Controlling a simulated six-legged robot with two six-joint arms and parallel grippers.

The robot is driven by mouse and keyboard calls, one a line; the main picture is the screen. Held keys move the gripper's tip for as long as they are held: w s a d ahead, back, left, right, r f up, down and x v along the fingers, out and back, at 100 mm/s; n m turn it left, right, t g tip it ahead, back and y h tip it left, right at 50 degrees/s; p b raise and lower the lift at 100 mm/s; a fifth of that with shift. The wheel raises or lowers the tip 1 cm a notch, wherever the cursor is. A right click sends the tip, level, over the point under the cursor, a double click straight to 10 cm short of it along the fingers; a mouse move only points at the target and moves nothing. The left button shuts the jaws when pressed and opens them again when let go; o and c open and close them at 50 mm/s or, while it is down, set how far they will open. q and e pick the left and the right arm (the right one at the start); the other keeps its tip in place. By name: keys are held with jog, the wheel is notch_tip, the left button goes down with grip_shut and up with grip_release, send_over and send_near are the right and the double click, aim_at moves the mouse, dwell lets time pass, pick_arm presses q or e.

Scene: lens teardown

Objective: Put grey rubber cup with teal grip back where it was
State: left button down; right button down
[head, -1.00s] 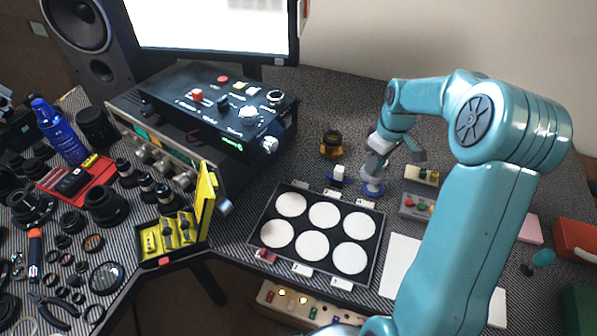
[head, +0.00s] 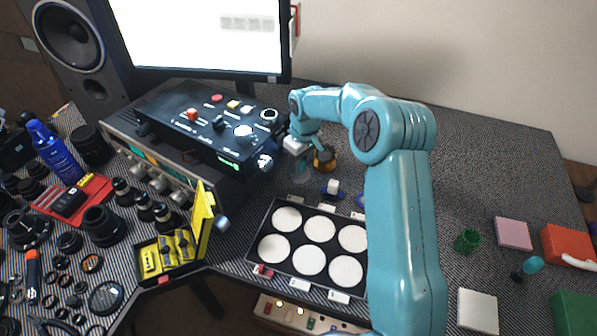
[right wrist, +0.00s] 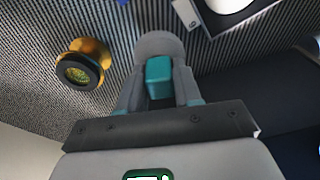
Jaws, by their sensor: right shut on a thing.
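In the right wrist view, my right gripper (right wrist: 158,88) is shut on the grey rubber cup (right wrist: 160,45) by its teal grip (right wrist: 158,76). The cup's round grey end points away from the gripper. In the head view, my right gripper (head: 302,158) is just right of the black control box, close to the amber-and-black part (head: 324,158). The cup is small and hard to make out there. My left gripper is not in view.
The amber part also shows in the right wrist view (right wrist: 85,64). A tray with white round pads (head: 258,262) lies in front. The black control box (head: 205,125) stands close on the left. A blue piece (head: 360,201) is partly hidden by my arm. Free mat lies at the back right.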

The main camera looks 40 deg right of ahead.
aim_at(299, 175)
notch_tip(299, 175, down, 5)
jog(key=shift+r, duration=0.15)
jog(key=shift+w+f+p, duration=0.15)
jog(key=shift+f+p, duration=0.1)
jog(key=shift+p, duration=0.15)
jog(key=shift+f, duration=0.1)
jog(key=shift+f, duration=0.1)
jog(key=c, duration=0.7)
grip_release()
jog(key=shift+c, duration=0.2)
